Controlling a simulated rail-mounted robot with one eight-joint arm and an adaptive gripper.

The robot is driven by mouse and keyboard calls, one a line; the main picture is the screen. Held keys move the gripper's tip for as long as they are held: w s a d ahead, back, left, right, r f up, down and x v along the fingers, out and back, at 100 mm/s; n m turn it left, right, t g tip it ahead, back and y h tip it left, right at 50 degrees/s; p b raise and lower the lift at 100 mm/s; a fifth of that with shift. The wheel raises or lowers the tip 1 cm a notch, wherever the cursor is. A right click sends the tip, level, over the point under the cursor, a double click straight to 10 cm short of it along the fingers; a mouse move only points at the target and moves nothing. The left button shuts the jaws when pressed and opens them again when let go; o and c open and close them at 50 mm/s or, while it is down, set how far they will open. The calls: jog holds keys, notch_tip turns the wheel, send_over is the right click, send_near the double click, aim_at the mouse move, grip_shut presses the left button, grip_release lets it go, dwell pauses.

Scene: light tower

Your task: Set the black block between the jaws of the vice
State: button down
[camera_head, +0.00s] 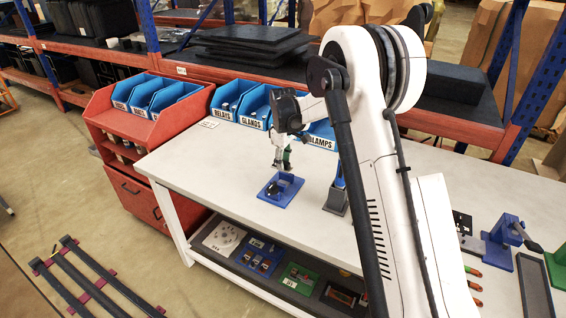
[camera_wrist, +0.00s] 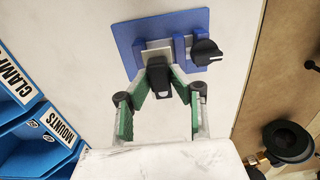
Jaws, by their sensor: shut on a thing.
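My gripper (camera_wrist: 157,85) is shut on the black block (camera_wrist: 159,82), which shows between its green-sided fingers in the wrist view. In the head view my gripper (camera_head: 286,166) hangs over the blue vice (camera_head: 289,197) on the bench. The vice also shows in the wrist view (camera_wrist: 132,35), with a blue base plate, grey and blue jaw parts and a round black knob (camera_wrist: 206,52). The block overlaps the near edge of the grey part in the wrist view. I cannot tell whether it touches the vice or how far above it is. The block is hard to make out in the head view.
Labelled blue bins (camera_head: 255,108) line the back of the pale bench (camera_head: 200,165). A blue stand with a grey base (camera_head: 336,198) is right of the vice. Another blue fixture (camera_head: 498,245) stands farther right. Free bench top lies left of the vice.

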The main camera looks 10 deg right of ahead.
aim_at(284, 179)
jog(key=shift+f+b, duration=0.15)
jog(key=shift+b, duration=0.25)
notch_tip(284, 179, down, 5)
jog(key=b, duration=0.4)
jog(key=shift+f, duration=0.2)
jog(key=shift+s+f+b, duration=0.2)
jog(key=shift+f+b, duration=0.3)
jog(key=shift+s+f+b, duration=0.15)
jog(key=shift+f+b, duration=0.3)
jog(key=shift+b, duration=0.05)
jog(key=c, duration=1)
grip_release()
jog(key=shift+w+d+f, duration=0.15)
